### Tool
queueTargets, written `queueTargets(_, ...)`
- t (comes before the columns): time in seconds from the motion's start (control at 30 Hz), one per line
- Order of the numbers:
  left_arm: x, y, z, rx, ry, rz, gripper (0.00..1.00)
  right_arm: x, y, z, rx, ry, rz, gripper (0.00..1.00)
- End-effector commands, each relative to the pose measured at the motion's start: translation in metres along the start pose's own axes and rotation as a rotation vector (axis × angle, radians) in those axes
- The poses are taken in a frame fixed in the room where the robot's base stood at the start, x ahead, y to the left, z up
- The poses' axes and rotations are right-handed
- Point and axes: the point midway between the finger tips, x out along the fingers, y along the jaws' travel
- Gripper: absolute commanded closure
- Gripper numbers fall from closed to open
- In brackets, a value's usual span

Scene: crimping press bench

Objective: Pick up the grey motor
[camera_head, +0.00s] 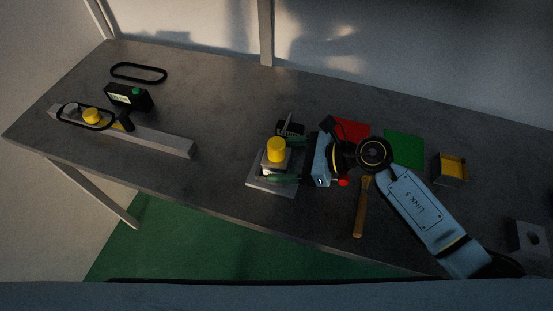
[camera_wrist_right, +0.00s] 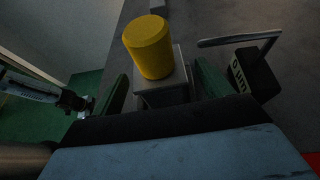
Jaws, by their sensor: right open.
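The grey motor (camera_head: 274,168) is a grey block with a yellow cylinder (camera_head: 276,150) on top. It stands on a light grey plate on the bench and also shows in the right wrist view (camera_wrist_right: 163,95), beneath the yellow cylinder (camera_wrist_right: 149,47). My right gripper (camera_head: 279,174) is open, its green fingers reaching in from the right around the motor. In the right wrist view its fingers (camera_wrist_right: 160,88) stand on either side of the motor; contact is unclear. An arm end, apparently my left gripper (camera_wrist_right: 82,104), shows small and dark at the left of that view.
A dark gauge (camera_wrist_right: 255,75) with a grey bar stands close to the right finger. A wooden-handled tool (camera_head: 361,208), red mat (camera_head: 351,130), green mat (camera_head: 404,149) and small box (camera_head: 451,169) lie rightward. A grey rail (camera_head: 162,139) with a belt lies left; bench between is clear.

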Motion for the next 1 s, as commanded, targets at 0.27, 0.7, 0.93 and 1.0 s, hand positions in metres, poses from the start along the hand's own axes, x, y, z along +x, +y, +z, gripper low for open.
queueTargets(0.27, -0.002, 0.0, 0.0, 0.0, 0.0, 0.0, 0.64, 0.022, 0.0, 0.0, 0.0, 0.001, -0.001, 0.22)
queueTargets(0.7, -0.002, 0.0, 0.002, 0.0, -0.004, 0.0, 0.64, 0.021, 0.0, 0.0, 0.0, 0.001, -0.001, 0.58)
queueTargets(0.93, -0.002, 0.0, 0.003, 0.0, -0.006, 0.0, 0.64, 0.021, -0.001, 0.0, 0.0, 0.0, -0.001, 0.88)
queueTargets(1.0, -0.002, 0.0, 0.004, 0.0, -0.006, 0.0, 0.64, 0.021, -0.001, 0.002, -0.001, -0.003, -0.003, 0.88)
